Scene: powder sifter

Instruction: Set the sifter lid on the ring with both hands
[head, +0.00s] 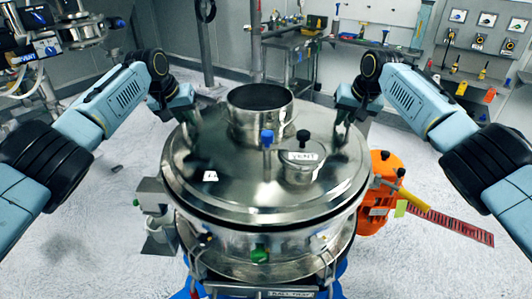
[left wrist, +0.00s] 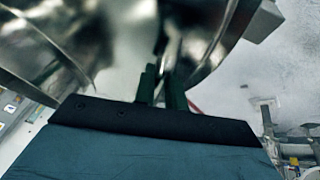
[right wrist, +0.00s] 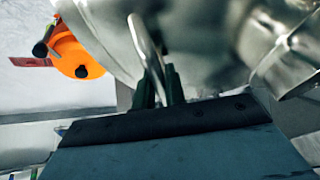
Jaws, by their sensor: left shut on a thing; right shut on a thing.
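The sifter lid (head: 225,185) is a broad, shiny steel dome with a central collar, in the middle of the head view. It is about level over the steel ring (head: 215,240), with a dark band between their edges; I cannot tell whether they touch. My left gripper (head: 192,118) is shut on the lid's left handle, and its fingers (left wrist: 162,88) show at the metal in the left wrist view. My right gripper (head: 346,116) is shut on the lid's right handle; a curved metal bar shows between its fingers (right wrist: 158,88) in the right wrist view.
An orange motor unit (head: 378,190) sticks out at the ring's right, and a grey box (head: 152,192) at its left. A small port with a black knob (head: 302,165) stands on the lid. Benches with tools (head: 345,38) stand at the back. The floor around is mostly clear.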

